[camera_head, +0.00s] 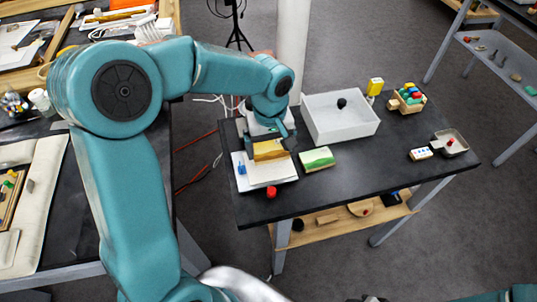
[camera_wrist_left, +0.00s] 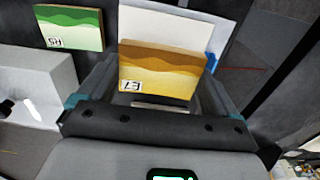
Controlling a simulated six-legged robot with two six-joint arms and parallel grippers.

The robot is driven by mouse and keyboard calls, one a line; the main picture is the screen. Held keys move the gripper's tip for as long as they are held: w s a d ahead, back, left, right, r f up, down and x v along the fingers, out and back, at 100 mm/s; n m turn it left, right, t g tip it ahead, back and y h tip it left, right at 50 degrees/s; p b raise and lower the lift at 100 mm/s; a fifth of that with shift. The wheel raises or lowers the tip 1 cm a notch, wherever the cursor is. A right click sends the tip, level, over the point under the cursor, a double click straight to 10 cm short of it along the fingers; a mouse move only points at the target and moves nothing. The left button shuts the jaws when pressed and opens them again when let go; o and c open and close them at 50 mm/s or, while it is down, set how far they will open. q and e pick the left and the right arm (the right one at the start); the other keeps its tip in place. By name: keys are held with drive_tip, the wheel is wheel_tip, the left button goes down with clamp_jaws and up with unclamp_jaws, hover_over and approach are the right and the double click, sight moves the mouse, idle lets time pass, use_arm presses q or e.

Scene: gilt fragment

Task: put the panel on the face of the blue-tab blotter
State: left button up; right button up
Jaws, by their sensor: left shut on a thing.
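The panel, a gold block with wavy yellow and brown bands (camera_head: 270,152), is held in my left gripper (camera_head: 272,142). In the left wrist view the panel (camera_wrist_left: 160,72) sits between the two fingers, with a small marked label at its lower left corner. The white blotter (camera_head: 268,174) lies on the dark table below and around the panel, with a blue tab (camera_head: 241,168) at its left side. In the wrist view the blotter (camera_wrist_left: 165,25) shows behind the panel. I cannot tell whether the panel touches the blotter. My right gripper is not in view.
A green banded block (camera_head: 317,159) lies right of the blotter. A red cylinder (camera_head: 271,192) stands at its front edge. A white open box (camera_head: 340,122) holding a black thing stands behind. Farther right are a wooden crate (camera_head: 408,104) and a grey tray (camera_head: 450,147).

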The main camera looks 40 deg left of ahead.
sight(269, 150)
use_arm(q)
wheel_tip(269, 150, down, 4)
drive_tip(key=shift+f, duration=0.15)
drive_tip(key=shift+s, duration=0.1)
drive_tip(key=shift+f, duration=0.15)
drive_tip(key=o, duration=0.7)
drive_tip(key=shift+a+r, duration=0.1)
drive_tip(key=shift+r, duration=0.2)
wheel_tip(269, 150, up, 12)
drive_tip(key=shift+f, duration=0.1)
drive_tip(key=shift+s, duration=0.1)
